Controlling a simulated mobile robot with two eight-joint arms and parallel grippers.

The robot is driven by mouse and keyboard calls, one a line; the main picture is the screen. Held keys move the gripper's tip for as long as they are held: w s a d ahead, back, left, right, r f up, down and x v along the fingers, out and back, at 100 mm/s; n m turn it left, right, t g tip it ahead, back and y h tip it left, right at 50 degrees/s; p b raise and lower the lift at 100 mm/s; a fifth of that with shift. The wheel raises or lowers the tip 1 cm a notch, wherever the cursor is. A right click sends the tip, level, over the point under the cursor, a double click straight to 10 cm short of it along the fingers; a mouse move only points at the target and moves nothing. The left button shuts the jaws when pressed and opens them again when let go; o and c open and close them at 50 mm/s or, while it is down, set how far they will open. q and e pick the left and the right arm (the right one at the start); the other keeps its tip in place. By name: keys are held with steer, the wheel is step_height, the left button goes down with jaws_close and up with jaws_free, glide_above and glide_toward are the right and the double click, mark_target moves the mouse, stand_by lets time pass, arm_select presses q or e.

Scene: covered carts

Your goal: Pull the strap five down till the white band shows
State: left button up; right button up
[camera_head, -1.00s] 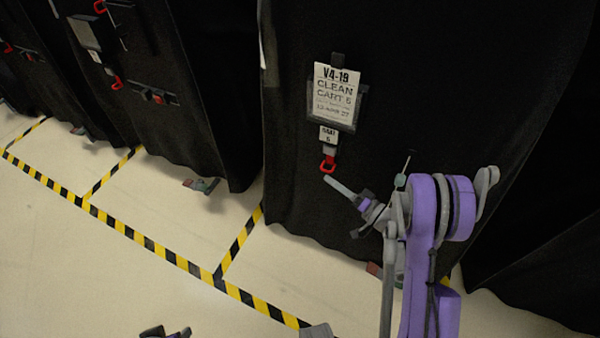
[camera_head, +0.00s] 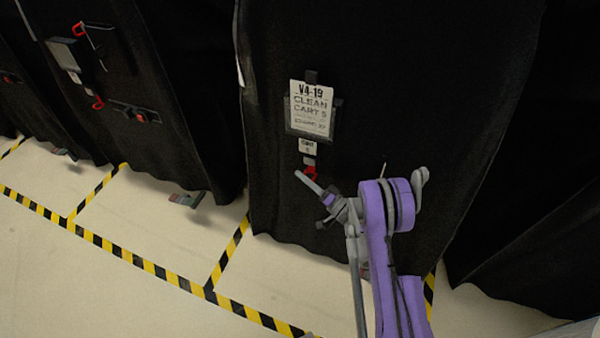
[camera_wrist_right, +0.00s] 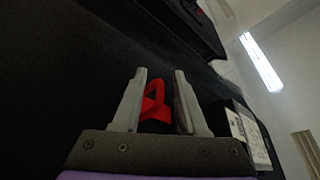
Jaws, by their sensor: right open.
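The red loop (camera_head: 311,173) of the strap hangs below a small white tag (camera_head: 308,147) on the black cover of the cart labelled "Clean Cart 5" (camera_head: 311,108). My right gripper (camera_head: 302,177) is at the loop, coming up from below right. In the right wrist view, my right gripper (camera_wrist_right: 160,78) is open, and the red loop (camera_wrist_right: 155,108) lies between its two grey fingers. The fingers do not visibly pinch it. I cannot make out a white band on the strap. My left gripper is not in view.
More black covered carts stand to the left, with red loops (camera_head: 98,103) and dark holders. Yellow-black tape (camera_head: 150,266) marks the pale floor in front. Another dark cover (camera_head: 530,220) hangs at the right. The floor at the lower left is clear.

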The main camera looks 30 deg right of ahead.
steer(key=shift+x, duration=1)
jaws_close()
stand_by(0.8)
